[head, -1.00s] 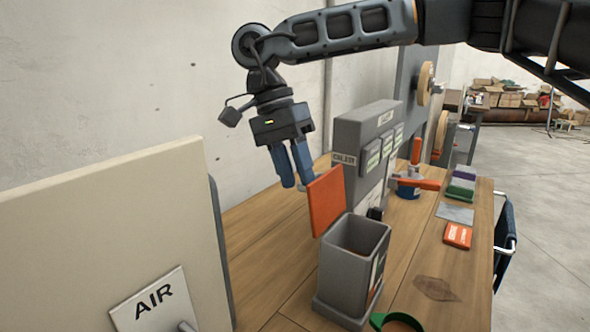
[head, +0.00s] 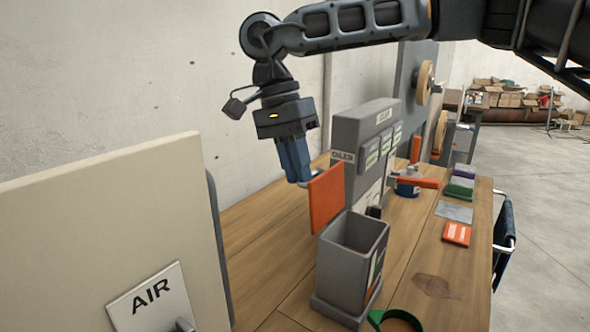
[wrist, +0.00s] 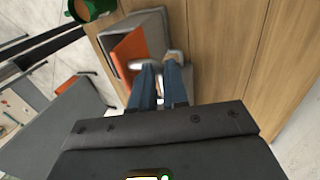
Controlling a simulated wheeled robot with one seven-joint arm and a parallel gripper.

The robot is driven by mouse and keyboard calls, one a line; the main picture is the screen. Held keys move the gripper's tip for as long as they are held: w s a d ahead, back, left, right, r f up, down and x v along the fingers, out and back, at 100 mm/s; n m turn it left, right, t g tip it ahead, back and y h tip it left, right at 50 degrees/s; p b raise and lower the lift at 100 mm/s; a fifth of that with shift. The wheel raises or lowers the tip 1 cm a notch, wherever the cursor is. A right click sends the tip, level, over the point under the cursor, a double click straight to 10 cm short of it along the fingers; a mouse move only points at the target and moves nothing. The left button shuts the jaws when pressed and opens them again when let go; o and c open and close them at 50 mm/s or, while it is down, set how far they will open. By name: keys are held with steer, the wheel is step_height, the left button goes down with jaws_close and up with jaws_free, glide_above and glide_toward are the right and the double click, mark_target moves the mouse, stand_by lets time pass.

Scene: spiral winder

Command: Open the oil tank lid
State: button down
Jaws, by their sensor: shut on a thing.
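The oil tank (head: 343,278) is a grey, open-topped box on the wooden table, in the lower middle of the head view. Its orange lid (head: 326,200) stands steeply raised at the tank's back edge, and the dark inside of the tank shows. My gripper (head: 302,182) reaches down behind the lid, its blue fingers close together and shut on the lid near its edge. In the wrist view, the pale fingertips (wrist: 157,63) sit at the edge of the orange lid (wrist: 129,48), over the tank (wrist: 150,22). The exact contact is partly hidden.
A grey control box (head: 362,140) stands just behind the lid. A cream panel marked AIR (head: 110,230) is at the left front. A green-rimmed cup (head: 398,320) stands near the tank. An orange packet (head: 456,234) lies right on the table (head: 420,255).

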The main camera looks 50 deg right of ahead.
steer(key=shift+s+r+t+b, duration=0.15)
steer(key=shift+s+t+b, duration=0.4)
steer(key=shift+s+t, duration=0.15)
steer(key=shift+s+r+t, duration=0.15)
steer(key=shift+r+t, duration=0.15)
steer(key=c, duration=1.1)
jaws_free()
steer(key=shift+w+r, duration=0.15)
steer(key=shift+r, duration=1.15)
steer(key=shift+w+r, duration=0.2)
steer(key=shift+r, duration=1.05)
steer(key=shift+w+r, duration=0.15)
steer(key=shift+r, duration=1.15)
steer(key=shift+r, duration=0.1)
